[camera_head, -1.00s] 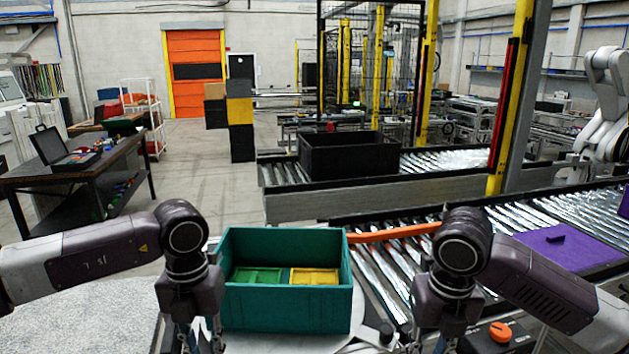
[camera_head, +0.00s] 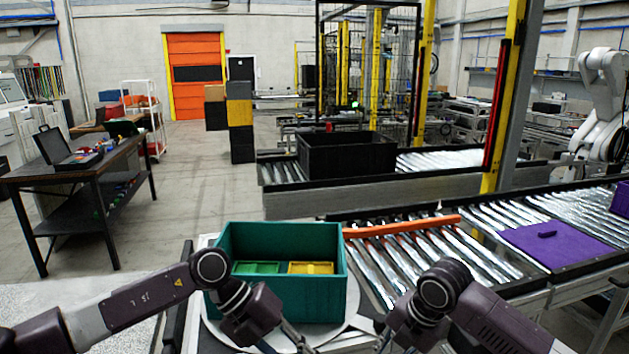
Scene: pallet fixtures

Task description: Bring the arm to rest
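My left arm comes in from the lower left, and its gripper (camera_head: 290,343) is only partly in view at the bottom edge, in front of the teal crate. My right arm comes in from the lower right, and its gripper (camera_head: 383,343) is also cut off by the bottom edge, right of the crate. The fingertips of both are too hidden to tell open from shut. The teal crate (camera_head: 312,303) stands upright on a round grey plate (camera_head: 357,326). Inside it are a green piece (camera_head: 256,268) and a yellow piece (camera_head: 311,268).
An orange bar (camera_head: 402,226) lies across the roller conveyor behind the crate. A purple panel (camera_head: 572,252) lies on the conveyor at right. A black crate (camera_head: 347,156) stands on the farther conveyor. A dark workbench (camera_head: 60,178) is at left, with open floor between.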

